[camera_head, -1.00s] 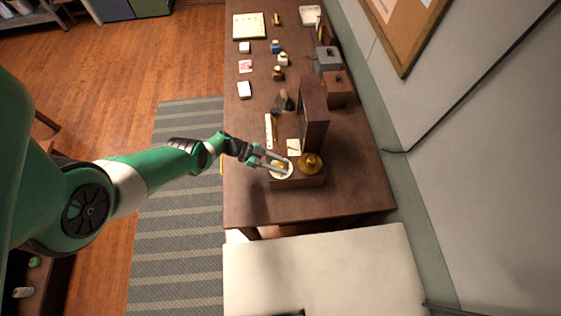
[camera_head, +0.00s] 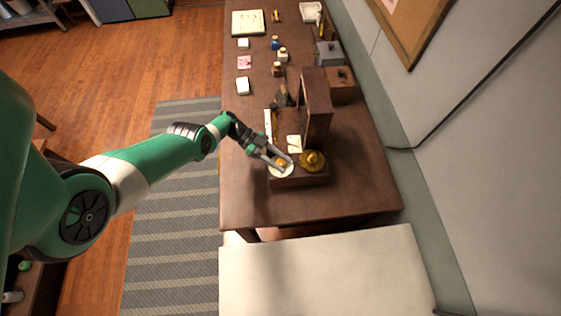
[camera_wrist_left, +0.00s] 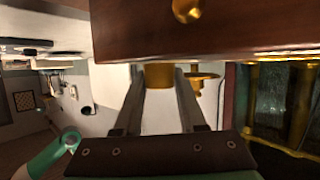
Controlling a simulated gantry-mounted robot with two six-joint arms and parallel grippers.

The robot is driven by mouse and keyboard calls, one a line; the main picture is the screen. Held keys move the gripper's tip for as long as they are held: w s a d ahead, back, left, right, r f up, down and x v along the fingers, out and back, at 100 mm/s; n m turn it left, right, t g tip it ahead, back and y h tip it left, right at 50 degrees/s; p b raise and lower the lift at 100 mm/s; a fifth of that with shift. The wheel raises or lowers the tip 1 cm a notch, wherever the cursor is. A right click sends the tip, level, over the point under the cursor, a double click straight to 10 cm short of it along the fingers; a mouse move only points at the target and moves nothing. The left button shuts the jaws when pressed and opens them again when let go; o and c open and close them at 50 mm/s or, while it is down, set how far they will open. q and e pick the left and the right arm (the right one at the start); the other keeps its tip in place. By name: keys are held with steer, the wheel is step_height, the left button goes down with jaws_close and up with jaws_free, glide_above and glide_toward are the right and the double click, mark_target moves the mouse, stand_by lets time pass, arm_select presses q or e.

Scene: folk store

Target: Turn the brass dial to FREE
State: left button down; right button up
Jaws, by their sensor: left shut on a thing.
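The brass dial (camera_head: 281,162) sits on a round pale plate (camera_head: 280,173) on top of a low wooden box (camera_head: 305,181) near the front of the desk. My left gripper (camera_head: 282,160) is shut on the dial, with one finger on each side of it. Its arm comes in from the left and points down to the right. In the left wrist view the brass dial (camera_wrist_left: 158,77) shows between the two fingertips. Any lettering on the plate is too small to read. My right gripper is not in view.
A round brass piece (camera_head: 313,161) stands on the box just right of the dial. A tall dark wooden case (camera_head: 316,110) rises behind it. Small bottles, cards and boxes lie farther back on the desk (camera_head: 350,190). The desk's front right is clear.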

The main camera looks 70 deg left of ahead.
arm_select(q)
steer(key=shift+c, duration=2.4)
jaws_free()
steer(key=shift+w, duration=0.1)
steer(key=b+v, duration=0.1)
steer(key=v, duration=1)
steer(key=shift+s+a, duration=0.2)
steer(key=shift+s, duration=0.05)
steer(key=shift+r, duration=0.15)
